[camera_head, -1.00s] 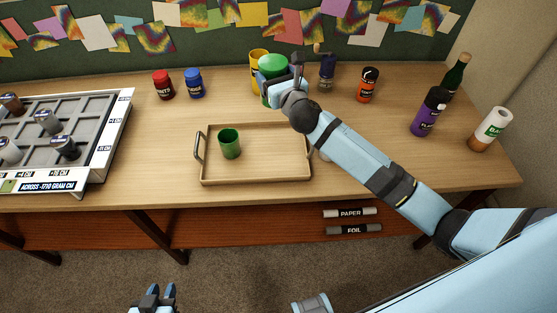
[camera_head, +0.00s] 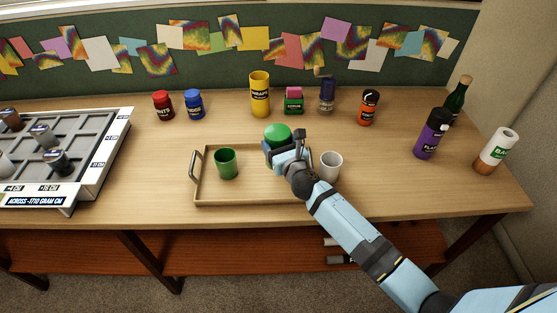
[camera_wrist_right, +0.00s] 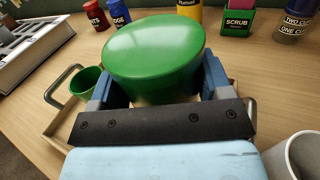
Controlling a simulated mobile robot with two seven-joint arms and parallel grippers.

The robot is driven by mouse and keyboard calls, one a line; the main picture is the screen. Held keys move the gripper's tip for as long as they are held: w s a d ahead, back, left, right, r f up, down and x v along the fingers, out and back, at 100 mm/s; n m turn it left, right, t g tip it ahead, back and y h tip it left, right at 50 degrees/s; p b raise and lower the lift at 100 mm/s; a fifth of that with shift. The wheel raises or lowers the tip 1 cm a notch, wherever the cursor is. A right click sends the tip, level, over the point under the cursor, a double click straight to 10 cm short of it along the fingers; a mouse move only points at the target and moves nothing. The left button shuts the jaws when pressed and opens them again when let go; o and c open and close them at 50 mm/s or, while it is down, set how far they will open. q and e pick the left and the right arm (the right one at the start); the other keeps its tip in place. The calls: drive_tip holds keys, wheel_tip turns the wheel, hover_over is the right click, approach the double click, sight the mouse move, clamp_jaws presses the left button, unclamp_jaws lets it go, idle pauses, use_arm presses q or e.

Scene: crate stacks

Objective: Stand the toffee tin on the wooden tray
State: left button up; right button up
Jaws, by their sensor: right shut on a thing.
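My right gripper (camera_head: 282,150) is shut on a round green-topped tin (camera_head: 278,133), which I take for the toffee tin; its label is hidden. In the right wrist view the tin's green lid (camera_wrist_right: 152,47) fills the space between the fingers and looks tilted in the picture. The wooden tray (camera_head: 230,201) lies on the table, and the tin appears over its back right part. I cannot tell whether the tin touches the tray. A green cup (camera_head: 226,164) stands on the tray's left half. My left gripper is out of view.
A white cup (camera_head: 330,167) stands just right of the tray, close to my right gripper. A yellow can (camera_head: 260,96), a green scrub box (camera_head: 293,102) and several bottles line the back. A compartment rack (camera_head: 100,145) stands left. Bare table lies between rack and tray.

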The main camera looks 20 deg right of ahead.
wheel_tip(320, 180, down, 5)
drive_tip(key=b, duration=0.2)
drive_tip(key=shift+b, duration=0.4)
drive_tip(key=shift+r, duration=0.15)
drive_tip(key=o, duration=1.8)
drive_tip(key=shift+f, duration=0.2)
